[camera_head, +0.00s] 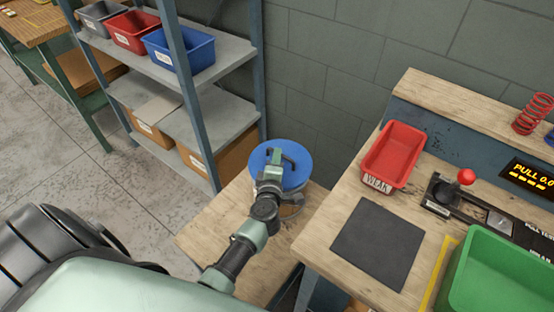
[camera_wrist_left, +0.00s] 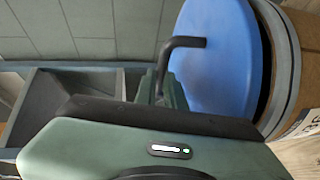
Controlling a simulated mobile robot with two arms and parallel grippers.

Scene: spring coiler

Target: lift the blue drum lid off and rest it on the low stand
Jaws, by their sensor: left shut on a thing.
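The blue drum lid (camera_head: 297,172) is a round disc with a dark bar handle on top. It sits over the drum (camera_head: 291,211), whose side shows only a little below it. In the left wrist view the blue lid (camera_wrist_left: 215,70) shows edge-on to the brown drum (camera_wrist_left: 300,60) with its grey rim. A dark gap shows between lid and rim, but I cannot tell how far apart they are. My left gripper (camera_head: 274,160) is shut on the lid's handle (camera_wrist_left: 183,43). A low wooden surface (camera_head: 225,230), apparently the low stand, lies under the drum. My right gripper is not in view.
A metal shelf (camera_head: 226,52) with bins and boxes stands at the back left. The higher workbench (camera_head: 325,245) on the right carries a red bin (camera_head: 395,150), a black mat (camera_head: 378,243), a lever device and a green bin (camera_head: 500,280). The low wooden surface is clear left of the drum.

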